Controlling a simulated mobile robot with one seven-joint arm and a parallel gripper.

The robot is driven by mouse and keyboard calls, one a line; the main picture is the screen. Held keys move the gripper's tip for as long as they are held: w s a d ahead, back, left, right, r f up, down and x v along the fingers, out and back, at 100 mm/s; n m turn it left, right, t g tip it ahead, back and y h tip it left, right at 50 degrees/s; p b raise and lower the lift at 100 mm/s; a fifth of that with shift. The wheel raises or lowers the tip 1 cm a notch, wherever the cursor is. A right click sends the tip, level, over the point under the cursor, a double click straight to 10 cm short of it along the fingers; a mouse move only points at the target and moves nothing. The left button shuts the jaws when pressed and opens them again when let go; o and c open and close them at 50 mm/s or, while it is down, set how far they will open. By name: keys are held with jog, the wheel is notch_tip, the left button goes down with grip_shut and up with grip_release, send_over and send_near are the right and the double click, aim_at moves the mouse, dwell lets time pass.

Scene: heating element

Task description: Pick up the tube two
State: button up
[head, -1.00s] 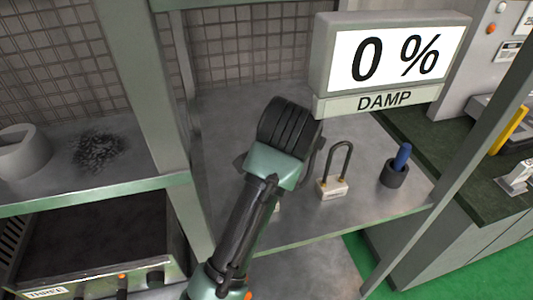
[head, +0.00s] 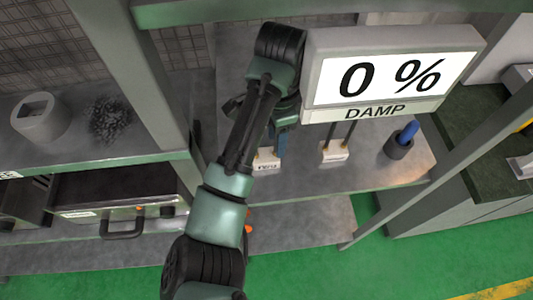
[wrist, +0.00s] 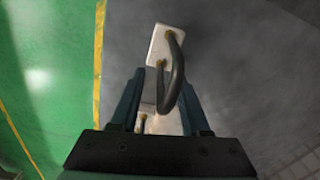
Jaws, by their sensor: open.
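Two bent dark tubes on small white bases stand on the grey shelf. The left base (head: 267,160) is partly behind my arm. The right base (head: 334,152) stands clear, its tube (head: 349,132) partly behind the display. The labels are too small to read, so I cannot tell which is tube two. My gripper (head: 281,140) is low over the shelf near the left base. In the wrist view its jaws (wrist: 161,79) are open and empty. One white base (wrist: 164,46) lies beyond the fingertips, its dark tube (wrist: 178,75) overlapping the gap. Another base (wrist: 148,118) shows between the fingers.
The DAMP display (head: 385,75) reading 0 % hangs close right of my arm. A dark cup (head: 398,148) with a blue handle stands further right. A shelf post (head: 130,85), a grey block with a hole (head: 40,117) and a dark granular pile (head: 110,118) are left.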

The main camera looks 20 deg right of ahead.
jog(key=shift+f, duration=1.2)
grip_shut()
jog(key=shift+w, duration=0.1)
dwell(0.4)
